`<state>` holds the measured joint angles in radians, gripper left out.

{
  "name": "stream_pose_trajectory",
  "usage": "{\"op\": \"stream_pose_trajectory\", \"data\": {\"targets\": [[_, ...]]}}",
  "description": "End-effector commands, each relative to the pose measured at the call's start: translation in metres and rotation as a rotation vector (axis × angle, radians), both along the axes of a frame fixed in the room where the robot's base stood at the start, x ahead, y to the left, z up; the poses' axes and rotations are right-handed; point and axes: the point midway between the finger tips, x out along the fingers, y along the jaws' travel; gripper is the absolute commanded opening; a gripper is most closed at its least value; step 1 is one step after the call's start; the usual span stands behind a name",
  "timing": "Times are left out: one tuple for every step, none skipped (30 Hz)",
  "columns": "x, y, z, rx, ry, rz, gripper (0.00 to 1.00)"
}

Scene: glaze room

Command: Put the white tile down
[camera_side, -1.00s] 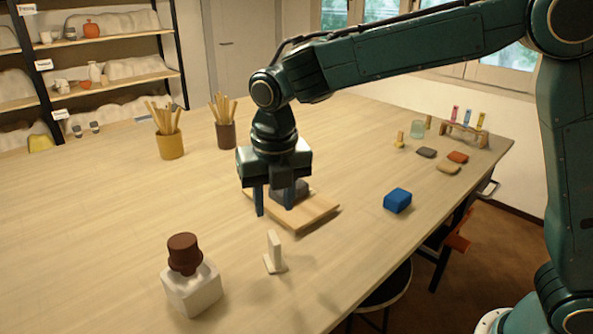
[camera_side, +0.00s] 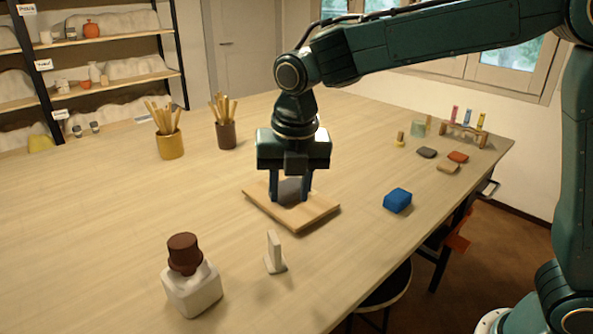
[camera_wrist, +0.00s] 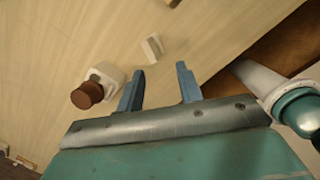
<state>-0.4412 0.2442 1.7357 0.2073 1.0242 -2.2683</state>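The white tile (camera_side: 275,250) stands upright on its narrow edge on the table, with a low foot at its base, in front of the wooden board (camera_side: 318,212). It also shows in the wrist view (camera_wrist: 152,47), beyond my fingertips. My gripper (camera_side: 290,198) is over the board, behind the tile and apart from it. Its two blue fingers are spread, also in the wrist view (camera_wrist: 160,77), with nothing held there.
A white block (camera_side: 192,292) with a brown cup-like piece (camera_side: 184,254) on top stands left of the tile. A blue block (camera_side: 397,200) lies to the right. Tool pots (camera_side: 170,145) stand at the back left. The table's front edge is close to the tile.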

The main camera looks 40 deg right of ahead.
Motion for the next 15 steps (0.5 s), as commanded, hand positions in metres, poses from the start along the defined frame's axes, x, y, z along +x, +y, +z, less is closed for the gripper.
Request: {"op": "stream_pose_trajectory", "data": {"targets": [[-0.005, -0.009, 0.007, 0.016, -0.013, -0.068, 0.36], [-0.009, -0.013, 0.01, 0.027, -0.021, -0.111, 0.36], [-0.014, -0.02, 0.014, 0.042, -0.03, -0.173, 0.36], [-0.017, -0.025, 0.018, 0.055, -0.037, -0.222, 0.36], [-0.021, -0.03, 0.021, 0.066, -0.045, -0.27, 0.36], [-0.027, -0.037, 0.025, 0.084, -0.054, -0.337, 0.36], [-0.031, -0.042, 0.028, 0.097, -0.061, -0.389, 0.36], [-0.035, -0.046, 0.031, 0.111, -0.07, -0.438, 0.36], [-0.041, -0.052, 0.035, 0.128, -0.079, -0.505, 0.36], [-0.046, -0.057, 0.037, 0.142, -0.084, -0.556, 0.36], [-0.05, -0.062, 0.039, 0.156, -0.091, -0.605, 0.36], [-0.057, -0.067, 0.042, 0.175, -0.099, -0.672, 0.36], [-0.062, -0.072, 0.044, 0.19, -0.106, -0.723, 0.36], [-0.066, -0.076, 0.046, 0.203, -0.111, -0.773, 0.36], [-0.073, -0.081, 0.048, 0.224, -0.12, -0.84, 0.36]]}}
